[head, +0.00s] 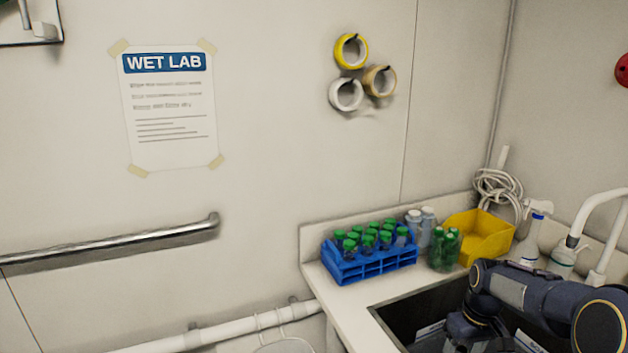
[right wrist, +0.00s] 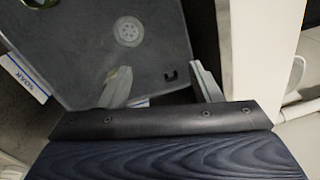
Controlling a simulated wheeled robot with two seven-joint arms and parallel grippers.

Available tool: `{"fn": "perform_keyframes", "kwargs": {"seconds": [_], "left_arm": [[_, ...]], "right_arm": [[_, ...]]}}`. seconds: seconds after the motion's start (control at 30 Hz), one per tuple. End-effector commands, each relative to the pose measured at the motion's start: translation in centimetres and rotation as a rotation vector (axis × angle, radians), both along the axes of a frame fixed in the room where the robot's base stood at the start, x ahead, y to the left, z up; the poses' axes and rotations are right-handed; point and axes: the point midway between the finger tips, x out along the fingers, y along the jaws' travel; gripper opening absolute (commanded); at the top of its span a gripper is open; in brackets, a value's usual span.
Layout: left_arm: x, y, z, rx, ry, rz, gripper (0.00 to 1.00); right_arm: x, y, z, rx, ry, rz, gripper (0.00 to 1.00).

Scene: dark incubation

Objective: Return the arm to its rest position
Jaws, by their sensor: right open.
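My right arm (head: 535,293) comes in from the right in the head view and reaches over the sink (head: 398,310). Its forearm is bent, and its lower end points down into the basin. The fingertips are hard to make out there. In the right wrist view my right gripper (right wrist: 163,86) is open, with its two pale fingers apart and nothing between them. Below it is the grey sink floor with a round drain (right wrist: 128,31). My left arm and gripper are not in view.
A blue rack (head: 368,262) of green-capped tubes, green-capped bottles (head: 443,250) and a yellow bin (head: 478,236) stand behind the sink. A white faucet (head: 598,222) rises at the right. A label reading SOAK (right wrist: 22,77) shows by the basin.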

Motion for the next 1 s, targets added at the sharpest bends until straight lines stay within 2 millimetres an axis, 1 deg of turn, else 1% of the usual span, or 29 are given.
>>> {"fn": "perform_keyframes", "kwargs": {"seconds": [0.27, 0.37, 0.47, 0.57, 0.67, 0.7, 0.73, 0.8, 0.9, 1.0], "left_arm": [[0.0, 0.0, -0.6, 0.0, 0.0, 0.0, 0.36], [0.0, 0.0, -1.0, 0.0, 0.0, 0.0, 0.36], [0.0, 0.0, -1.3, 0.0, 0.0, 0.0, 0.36], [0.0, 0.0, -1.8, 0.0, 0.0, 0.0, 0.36], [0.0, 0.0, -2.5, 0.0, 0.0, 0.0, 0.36], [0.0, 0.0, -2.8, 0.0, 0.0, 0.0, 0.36], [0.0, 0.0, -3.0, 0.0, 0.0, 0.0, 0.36], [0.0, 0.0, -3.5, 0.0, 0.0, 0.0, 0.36], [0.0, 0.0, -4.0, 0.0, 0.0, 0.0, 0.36], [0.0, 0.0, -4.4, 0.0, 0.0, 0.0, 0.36]], "right_arm": [[-2.7, 0.7, 2.3, 0.054, -0.052, -0.048, 0.58], [-4.3, 1.3, 3.5, 0.083, -0.08, -0.071, 0.58], [-6.4, 2.0, 4.7, 0.117, -0.114, -0.099, 0.58], [-9.1, 3.0, 6.0, 0.158, -0.155, -0.13, 0.58], [-12.8, 4.5, 7.0, 0.207, -0.21, -0.166, 0.58], [-14.6, 5.2, 7.3, 0.227, -0.234, -0.182, 0.58], [-15.9, 5.8, 7.4, 0.241, -0.253, -0.193, 0.58], [-18.9, 7.2, 7.3, 0.273, -0.294, -0.218, 0.58], [-22.6, 9.0, 6.5, 0.307, -0.342, -0.251, 0.58], [-25.3, 10.3, 5.4, 0.327, -0.379, -0.277, 0.58]]}}
